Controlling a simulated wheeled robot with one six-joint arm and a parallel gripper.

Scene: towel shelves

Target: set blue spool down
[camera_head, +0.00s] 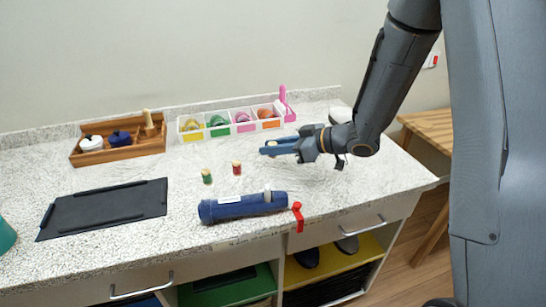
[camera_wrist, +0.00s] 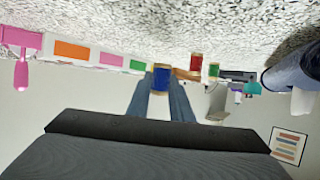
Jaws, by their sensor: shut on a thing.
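My gripper (camera_head: 272,147) is shut on the blue spool (camera_wrist: 160,80), which sits between its fingertips in the wrist view. In the head view the fingers mostly hide the spool. The gripper is over the right part of the speckled counter (camera_head: 330,180); I cannot tell exactly how high the spool is. A red spool (camera_head: 237,168) and a green spool (camera_head: 207,176) stand upright on the counter, left of my gripper. They also show in the wrist view, the red spool (camera_wrist: 195,62) beside the green spool (camera_wrist: 213,71).
A dark blue roll (camera_head: 240,207) lies near the front edge, beside a red clip (camera_head: 297,216). A black tray (camera_head: 105,208) is at left. A wooden box (camera_head: 120,153) and a white divided bin (camera_head: 231,132) stand at the back.

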